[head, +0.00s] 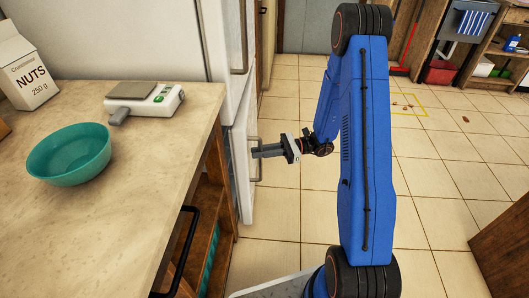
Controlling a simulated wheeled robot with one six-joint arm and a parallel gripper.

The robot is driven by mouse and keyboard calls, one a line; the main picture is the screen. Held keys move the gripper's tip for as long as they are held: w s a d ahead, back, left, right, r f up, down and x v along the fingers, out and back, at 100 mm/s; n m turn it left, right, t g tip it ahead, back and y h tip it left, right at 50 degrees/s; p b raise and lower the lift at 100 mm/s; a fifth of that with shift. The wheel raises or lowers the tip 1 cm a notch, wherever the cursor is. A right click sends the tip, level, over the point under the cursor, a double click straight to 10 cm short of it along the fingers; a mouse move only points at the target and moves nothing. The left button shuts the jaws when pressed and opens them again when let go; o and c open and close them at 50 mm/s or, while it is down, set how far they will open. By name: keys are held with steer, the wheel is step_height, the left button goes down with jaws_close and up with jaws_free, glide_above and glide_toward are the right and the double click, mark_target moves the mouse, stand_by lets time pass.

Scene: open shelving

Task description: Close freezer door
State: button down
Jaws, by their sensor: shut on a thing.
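The white freezer door (243,190) is the lower door of the tall white fridge (228,50), just past the end of the counter. It is seen nearly edge-on, so how far it stands open is hard to tell. A grey vertical handle (258,172) is on its outer side. My gripper (256,151) reaches in from the right and is shut on this handle. The fingertips partly cover the upper part of the handle.
The counter (120,210) at left holds a teal bowl (70,155), a scale (145,98) and a nuts carton (25,70). A black handle (185,245) sticks out below its edge. The tiled floor (440,180) at right is mostly clear. Wooden shelving (480,55) stands behind.

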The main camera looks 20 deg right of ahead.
steer(key=shift+w+a, duration=0.2)
steer(key=shift+a, duration=0.5)
steer(key=shift+w+a, duration=0.2)
steer(key=shift+a, duration=0.45)
steer(key=shift+w+a, duration=0.2)
steer(key=shift+a, duration=0.5)
steer(key=shift+a, duration=0.1)
steer(key=c, duration=1.7)
jaws_free()
steer(key=d, duration=0.5)
steer(key=s+d, duration=0.1)
steer(key=d, duration=1.1)
steer(key=shift+s+d, duration=0.25)
steer(key=shift+s, duration=0.15)
